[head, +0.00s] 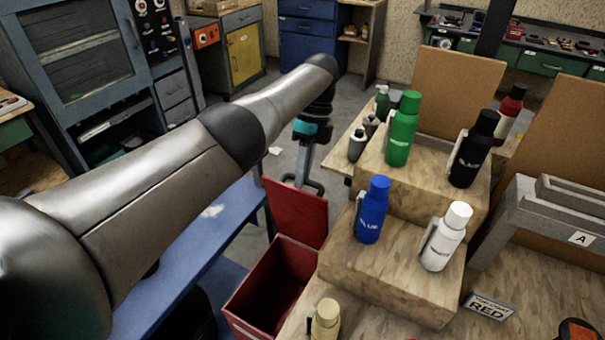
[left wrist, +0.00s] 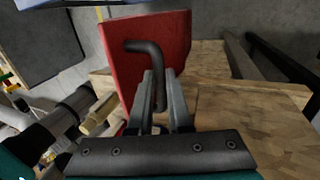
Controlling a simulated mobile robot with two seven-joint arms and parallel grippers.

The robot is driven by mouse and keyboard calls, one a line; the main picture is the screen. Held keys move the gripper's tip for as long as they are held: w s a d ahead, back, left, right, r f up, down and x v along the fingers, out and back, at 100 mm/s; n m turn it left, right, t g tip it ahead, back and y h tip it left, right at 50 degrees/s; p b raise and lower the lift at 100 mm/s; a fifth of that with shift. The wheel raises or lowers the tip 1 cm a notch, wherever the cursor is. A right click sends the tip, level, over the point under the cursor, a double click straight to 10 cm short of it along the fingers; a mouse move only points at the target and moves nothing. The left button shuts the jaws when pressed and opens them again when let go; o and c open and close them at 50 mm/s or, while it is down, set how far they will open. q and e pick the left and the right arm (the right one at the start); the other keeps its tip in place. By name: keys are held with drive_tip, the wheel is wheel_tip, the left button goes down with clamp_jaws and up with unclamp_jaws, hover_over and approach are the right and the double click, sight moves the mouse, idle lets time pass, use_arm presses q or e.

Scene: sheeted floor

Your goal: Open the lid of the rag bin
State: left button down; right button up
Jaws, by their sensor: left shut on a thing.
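The red rag bin (head: 240,310) stands low beside the wooden stand in the head view, its dark inside showing. Its red lid (head: 297,212) is raised, standing steeply at the far side of the opening. My left gripper (head: 306,183) is at the lid's upper edge, reaching down from above. In the left wrist view the lid (left wrist: 180,45) fills the upper middle, with a dark bent handle (left wrist: 150,55) on it. My left gripper (left wrist: 162,105) is shut on the handle there, the bar running between its fingers. My right gripper is in neither view.
A stepped wooden stand (head: 390,275) to the right of the bin holds several bottles, including blue (head: 371,212) and white (head: 445,238) ones. A blue bench (head: 190,265) lies to the left, under my left arm. Grey floor shows behind the lid.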

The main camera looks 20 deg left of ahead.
use_arm(q)
drive_tip(key=shift+s+f, duration=0.15)
drive_tip(key=shift+f, duration=0.1)
drive_tip(key=c, duration=0.8)
unclamp_jaws()
drive_tip(key=shift+r, duration=0.1)
drive_tip(key=shift+c, duration=0.2)
drive_tip(key=r+p, duration=0.3)
drive_tip(key=r, duration=0.3)
drive_tip(key=shift+w+r, duration=0.15)
drive_tip(key=shift+w, duration=0.05)
wheel_tip(320, 180, up, 14)
drive_tip(key=p, duration=1)
drive_tip(key=shift+p, duration=0.3)
drive_tip(key=shift+s, duration=0.1)
